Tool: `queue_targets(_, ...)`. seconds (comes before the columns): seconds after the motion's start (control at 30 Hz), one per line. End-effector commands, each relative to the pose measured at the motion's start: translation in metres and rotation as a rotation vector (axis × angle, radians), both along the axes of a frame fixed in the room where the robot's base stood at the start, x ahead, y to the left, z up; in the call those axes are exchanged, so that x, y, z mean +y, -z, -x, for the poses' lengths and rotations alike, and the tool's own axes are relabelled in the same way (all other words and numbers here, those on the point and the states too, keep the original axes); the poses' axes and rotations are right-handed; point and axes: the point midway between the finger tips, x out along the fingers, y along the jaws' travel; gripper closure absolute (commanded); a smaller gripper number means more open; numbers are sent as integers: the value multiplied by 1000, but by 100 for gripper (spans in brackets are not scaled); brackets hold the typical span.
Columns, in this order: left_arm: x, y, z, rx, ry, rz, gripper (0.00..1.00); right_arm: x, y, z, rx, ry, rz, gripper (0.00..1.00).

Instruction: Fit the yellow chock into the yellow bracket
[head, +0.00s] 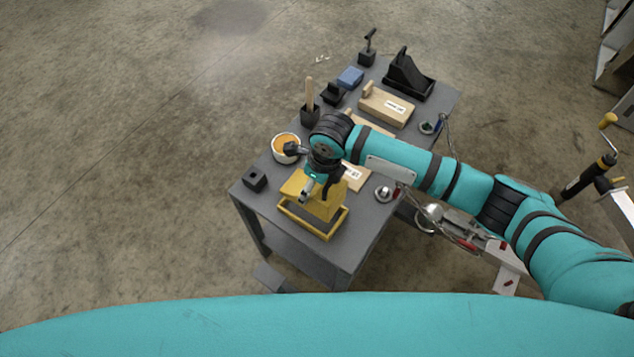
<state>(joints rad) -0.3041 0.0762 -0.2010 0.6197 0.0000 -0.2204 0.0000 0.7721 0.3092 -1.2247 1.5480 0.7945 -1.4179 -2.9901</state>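The yellow bracket (331,234) is an open frame near the front corner of the grey table. The yellow chock (326,207) is over the bracket, its lower part within the frame's outline. I cannot tell whether it is seated or held just above. My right gripper (316,190) points down at the chock's top and covers part of it. Its fingers are at the chock, but their grip is not clear. My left gripper is not in view.
A black chock (405,70) sits in a black bracket at the table's far end. Wooden blocks (384,106), a blue block (350,77), a white pot (284,148) and a small black block (255,179) stand on the table (365,240). A trailer part (480,250) lies to the right.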

Motion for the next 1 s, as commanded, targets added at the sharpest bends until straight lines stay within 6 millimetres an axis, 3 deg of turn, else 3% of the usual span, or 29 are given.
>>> queue_targets(0.17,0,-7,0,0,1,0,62,0,-4,-1,-2,0,-2,75)
queue_targets(0.7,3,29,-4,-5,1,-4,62,0,46,0,-1,0,-2,75)
queue_targets(1.0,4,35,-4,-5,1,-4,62,1,57,-1,-2,0,-3,75)
